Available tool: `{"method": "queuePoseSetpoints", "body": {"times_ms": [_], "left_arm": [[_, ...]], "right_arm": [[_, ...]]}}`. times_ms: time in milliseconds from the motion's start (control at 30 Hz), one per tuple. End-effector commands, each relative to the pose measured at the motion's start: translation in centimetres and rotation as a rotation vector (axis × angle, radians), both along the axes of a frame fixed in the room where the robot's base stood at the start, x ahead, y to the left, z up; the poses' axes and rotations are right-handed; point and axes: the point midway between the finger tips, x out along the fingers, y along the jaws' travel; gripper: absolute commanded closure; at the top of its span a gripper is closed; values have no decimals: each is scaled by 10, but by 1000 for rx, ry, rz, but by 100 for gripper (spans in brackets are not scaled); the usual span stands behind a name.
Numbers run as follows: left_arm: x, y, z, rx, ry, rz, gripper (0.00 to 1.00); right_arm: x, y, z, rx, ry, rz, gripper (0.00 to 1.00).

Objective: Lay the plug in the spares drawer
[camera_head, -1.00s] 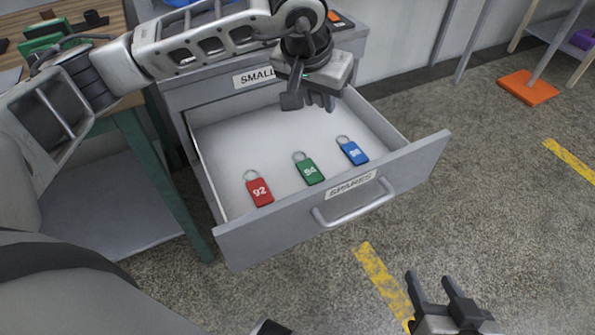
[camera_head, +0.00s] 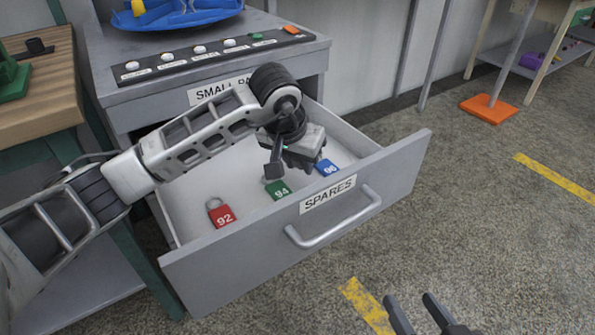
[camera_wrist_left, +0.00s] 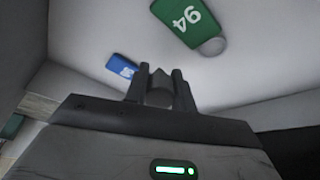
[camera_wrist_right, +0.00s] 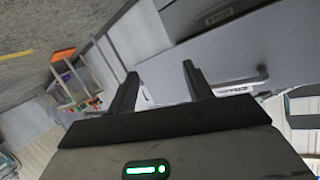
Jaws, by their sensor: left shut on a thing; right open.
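The spares drawer (camera_head: 220,268) is pulled out below the cabinet top, with its SPARES label and handle in front. My left gripper (camera_head: 287,170) is down inside it, near the green and blue tags. In the left wrist view its fingers are shut on a small grey plug (camera_wrist_left: 160,92). The plug is mostly hidden in the head view, and I cannot tell whether it touches the drawer floor. My right gripper (camera_head: 409,297) is open and empty, low in front of the drawer.
A blue tray (camera_head: 180,18) and a labelled strip (camera_head: 205,58) are on the cabinet top. A wooden bench (camera_head: 45,90) stands left.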

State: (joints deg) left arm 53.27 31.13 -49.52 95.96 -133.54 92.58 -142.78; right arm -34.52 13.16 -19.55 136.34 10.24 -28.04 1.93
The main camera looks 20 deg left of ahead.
Motion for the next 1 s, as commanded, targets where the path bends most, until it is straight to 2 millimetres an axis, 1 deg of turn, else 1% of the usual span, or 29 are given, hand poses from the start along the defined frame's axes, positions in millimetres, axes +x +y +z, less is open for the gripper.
{"method": "queuePoseSetpoints", "body": {"times_ms": [33, 100, 367, 500, 533, 600, 867, 967, 1000], "left_arm": [[-1, -1, -12, -2, 4, 0, 100], [0, -1, -20, -2, 2, 1, 100], [0, 0, -21, -1, -1, 0, 100], [0, 0, -26, 0, -1, 0, 100], [0, 0, -25, 0, 0, 0, 69], [0, 0, -24, 0, 0, 1, 53], [0, 0, -24, 0, 0, 1, 53], [0, -1, -17, -2, 0, 0, 53], [-1, 0, -14, -1, -2, 0, 53]], "right_arm": [[0, 1, -2, 10, -2, 0, 49], [0, 1, -2, 21, -4, 1, 49], [0, 2, 1, 28, -6, 1, 49], [0, 3, -3, 39, -2, 3, 49], [0, 3, -1, 43, -2, 2, 49], [0, 3, 0, 43, -5, 2, 49], [2, 3, 4, 44, -14, 2, 49], [2, 2, 10, 33, -19, 1, 49], [3, 2, 9, 27, -20, 0, 49]]}}
